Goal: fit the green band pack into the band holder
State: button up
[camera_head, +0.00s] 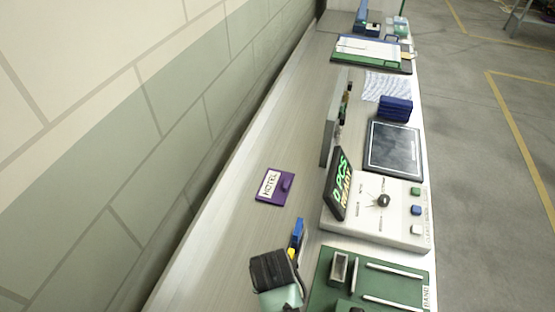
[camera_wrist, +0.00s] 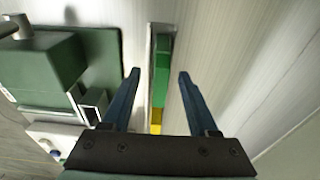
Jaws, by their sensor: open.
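The green band pack (camera_wrist: 161,78) sits in a narrow grey rack (camera_wrist: 150,58), in line with a yellow pack (camera_wrist: 156,119). My gripper (camera_wrist: 160,74) is open above the rack, one blue finger on each side and apart from the pack. In the head view my dark gripper (camera_head: 276,274) is at the lower middle and hides the green pack. The band holder looks to be the small grey open-topped box (camera_head: 339,266) on the green board labelled BAND; it also shows in the wrist view (camera_wrist: 93,102), left of my fingers. It looks empty.
Beside the gripper are a yellow pack (camera_head: 291,254) and a blue pack (camera_head: 298,230). The green board (camera_head: 385,284) carries white rails. Beyond are a white console (camera_head: 390,222) with an upright display (camera_head: 341,183), a tablet (camera_head: 394,150) and a purple card (camera_head: 275,186). The wall side is mostly clear.

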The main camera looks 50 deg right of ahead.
jog(key=shift+w+d+f, duration=0.1)
jog(key=shift+d+f, duration=0.1)
jog(key=shift+f, duration=1.15)
jog(key=shift+c, duration=0.2)
grip_shut()
